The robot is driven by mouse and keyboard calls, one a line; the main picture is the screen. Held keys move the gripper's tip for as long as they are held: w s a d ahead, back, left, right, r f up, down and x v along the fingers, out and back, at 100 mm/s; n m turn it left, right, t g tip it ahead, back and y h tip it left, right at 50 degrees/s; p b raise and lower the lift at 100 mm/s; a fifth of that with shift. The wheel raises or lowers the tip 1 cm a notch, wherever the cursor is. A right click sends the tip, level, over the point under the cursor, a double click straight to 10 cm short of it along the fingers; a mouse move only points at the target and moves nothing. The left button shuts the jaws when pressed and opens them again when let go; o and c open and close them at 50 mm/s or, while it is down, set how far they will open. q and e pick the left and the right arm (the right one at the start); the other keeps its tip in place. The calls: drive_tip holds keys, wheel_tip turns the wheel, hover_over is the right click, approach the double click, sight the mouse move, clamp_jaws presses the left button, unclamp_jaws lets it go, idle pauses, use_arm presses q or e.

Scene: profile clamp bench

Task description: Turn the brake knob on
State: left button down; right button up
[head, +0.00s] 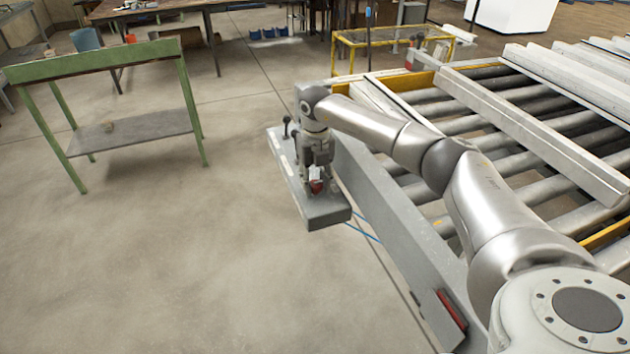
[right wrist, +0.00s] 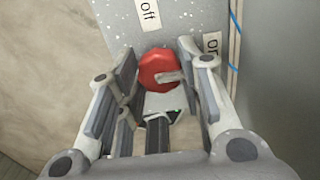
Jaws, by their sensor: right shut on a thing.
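The red brake knob (right wrist: 155,66) sits on a grey panel (right wrist: 187,15) in the right wrist view. A light grey pointer on it points to the right, below the "on" label (right wrist: 211,45). The "off" label (right wrist: 148,14) is above the knob. My right gripper (right wrist: 160,72) is shut on the knob, with a finger on each side. In the head view my right gripper (head: 318,168) reaches down onto the grey control panel (head: 327,217), and a bit of the red knob (head: 317,187) shows below it. My left gripper is not in view.
Black levers (head: 287,126) stand at the panel's far end. The roller conveyor (head: 480,100) with long metal profiles (head: 540,130) lies to the right of the panel. A green table (head: 100,58) stands at the left. The floor between is clear.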

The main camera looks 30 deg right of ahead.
sight(317, 182)
drive_tip(key=shift+d+r, duration=0.2)
drive_tip(key=shift+d, duration=0.05)
drive_tip(key=o, duration=0.9)
drive_tip(key=shift+o, duration=1.2)
drive_tip(key=shift+f, duration=0.1)
drive_tip(key=shift+a, duration=0.1)
wheel_tip(317, 182, up, 12)
drive_tip(key=shift+f, duration=0.1)
